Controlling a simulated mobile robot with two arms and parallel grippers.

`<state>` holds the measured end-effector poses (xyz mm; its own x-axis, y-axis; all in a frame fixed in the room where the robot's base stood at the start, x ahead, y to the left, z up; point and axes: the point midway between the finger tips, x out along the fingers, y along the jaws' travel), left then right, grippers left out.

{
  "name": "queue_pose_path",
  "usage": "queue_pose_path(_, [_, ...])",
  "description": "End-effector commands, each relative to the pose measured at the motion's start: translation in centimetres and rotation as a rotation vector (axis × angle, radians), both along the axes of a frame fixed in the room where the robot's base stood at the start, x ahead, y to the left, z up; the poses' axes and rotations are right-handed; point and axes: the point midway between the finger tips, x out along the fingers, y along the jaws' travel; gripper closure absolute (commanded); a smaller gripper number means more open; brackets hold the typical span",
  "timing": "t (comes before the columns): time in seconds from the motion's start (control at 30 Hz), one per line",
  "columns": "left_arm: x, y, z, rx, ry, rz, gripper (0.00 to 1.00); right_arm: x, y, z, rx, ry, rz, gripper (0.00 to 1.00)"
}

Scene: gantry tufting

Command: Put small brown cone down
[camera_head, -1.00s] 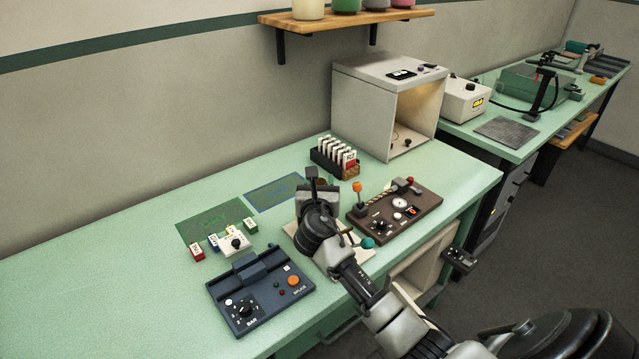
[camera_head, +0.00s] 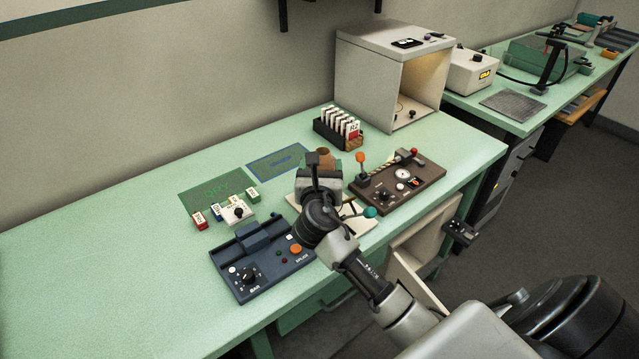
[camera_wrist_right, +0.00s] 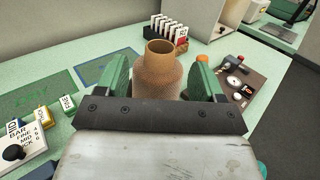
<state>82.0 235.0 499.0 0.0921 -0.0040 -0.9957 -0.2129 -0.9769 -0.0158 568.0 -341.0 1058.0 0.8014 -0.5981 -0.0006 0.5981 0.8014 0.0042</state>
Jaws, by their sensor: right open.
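The small brown cone (camera_wrist_right: 163,78) is tan with a ribbed body and an open, narrower neck. In the right wrist view it is upright between the two green fingers of my right gripper (camera_wrist_right: 162,82). The jaws are open, with a finger on each side of the cone. The cone's base is hidden by the gripper body, so I cannot tell what it rests on. In the head view the cone's top (camera_head: 326,157) shows just beyond my right gripper (camera_head: 324,168), over the teal bench. My left gripper is not in view.
A rack of white cards (camera_head: 338,130) stands behind the cone. A brown control panel (camera_head: 420,186) with levers is to the right, and a dark blue panel (camera_head: 245,277) to the left. Green (camera_head: 190,200) and blue (camera_head: 280,160) mats lie back left. The bench's left side is clear.

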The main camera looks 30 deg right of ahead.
Motion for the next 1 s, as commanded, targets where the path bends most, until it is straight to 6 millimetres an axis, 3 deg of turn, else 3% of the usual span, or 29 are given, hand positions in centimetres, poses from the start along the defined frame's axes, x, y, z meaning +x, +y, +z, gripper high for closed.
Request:
queue_pose_path(0.1, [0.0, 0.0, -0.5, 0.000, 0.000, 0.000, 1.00, -2.1, 1.6, -0.2, 0.001, 0.000, 0.001, 0.32])
queue_pose_path(0.3, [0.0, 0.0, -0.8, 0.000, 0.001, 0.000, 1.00, -4.3, 3.3, -0.1, -0.001, 0.001, 0.001, 0.32])
queue_pose_path(0.77, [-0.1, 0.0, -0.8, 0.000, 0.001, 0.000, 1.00, -5.1, 3.7, -0.1, 0.008, -0.001, -0.001, 0.32])
queue_pose_path(0.87, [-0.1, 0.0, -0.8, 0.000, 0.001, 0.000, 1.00, -5.8, 3.8, -0.9, 0.100, -0.017, -0.004, 0.32])
queue_pose_path(1.0, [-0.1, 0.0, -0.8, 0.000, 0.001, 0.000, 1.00, -8.8, 4.1, -4.4, 0.476, -0.083, -0.049, 0.32])
